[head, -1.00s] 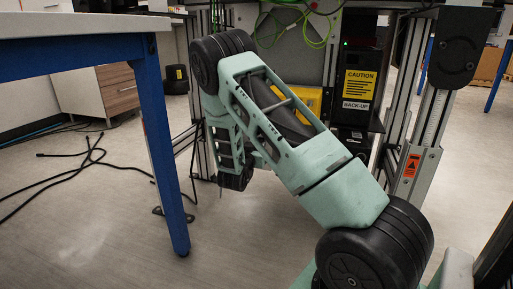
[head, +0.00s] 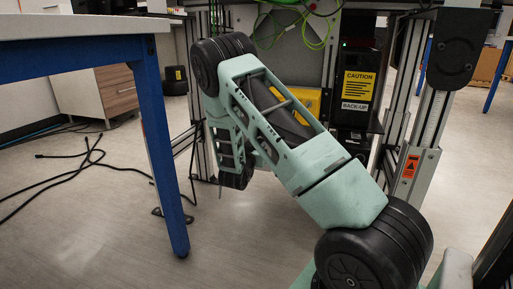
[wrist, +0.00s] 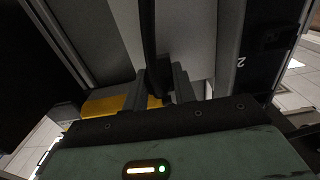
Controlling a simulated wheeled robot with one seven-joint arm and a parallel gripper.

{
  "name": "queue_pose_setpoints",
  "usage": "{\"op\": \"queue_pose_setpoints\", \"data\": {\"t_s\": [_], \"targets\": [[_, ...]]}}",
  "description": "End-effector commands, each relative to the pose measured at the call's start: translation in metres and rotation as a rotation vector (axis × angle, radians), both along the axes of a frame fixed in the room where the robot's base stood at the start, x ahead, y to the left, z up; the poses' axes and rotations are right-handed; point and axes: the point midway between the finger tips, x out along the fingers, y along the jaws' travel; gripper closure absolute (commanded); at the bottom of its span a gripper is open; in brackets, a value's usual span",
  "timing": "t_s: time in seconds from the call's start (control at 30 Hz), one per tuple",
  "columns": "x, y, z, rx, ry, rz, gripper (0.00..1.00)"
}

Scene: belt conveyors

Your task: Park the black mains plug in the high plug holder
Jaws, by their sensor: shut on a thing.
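In the wrist view my gripper (wrist: 161,84) has its two dark fingers on either side of a black plug (wrist: 160,72). The plug's shape is mostly lost in shadow between the fingers. Its black cable (wrist: 148,32) runs up from there to the top edge of the picture. In the head view my own arm links cover the middle, and neither my gripper nor the plug can be made out. I cannot pick out the high plug holder for certain in either view.
A blue-legged table (head: 158,130) stands close on the left. Loose black cables (head: 85,160) lie on the floor beyond it. A black back-up unit (head: 358,90) with a yellow caution label stands behind my arm, beside metal frame posts. Green wires (head: 318,30) hang above.

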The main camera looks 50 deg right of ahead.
Motion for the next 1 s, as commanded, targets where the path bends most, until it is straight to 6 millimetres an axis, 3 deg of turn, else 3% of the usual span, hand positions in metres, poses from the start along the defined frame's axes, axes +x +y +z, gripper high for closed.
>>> {"op": "queue_pose_setpoints", "data": {"t_s": [0.03, 0.1, 0.37, 0.53, 1.0], "targets": [[0.000, 0.000, 0.000, 0.000, 0.000, 0.000, 0.65], [0.000, 0.000, 0.000, 0.000, 0.000, 0.000, 0.48], [0.000, 0.000, 0.000, 0.001, 0.000, 0.000, 0.48], [-0.004, 0.011, 0.002, 0.001, 0.002, 0.001, 0.48], [-0.044, 0.107, 0.004, 0.000, 0.004, 0.004, 0.48]]}}
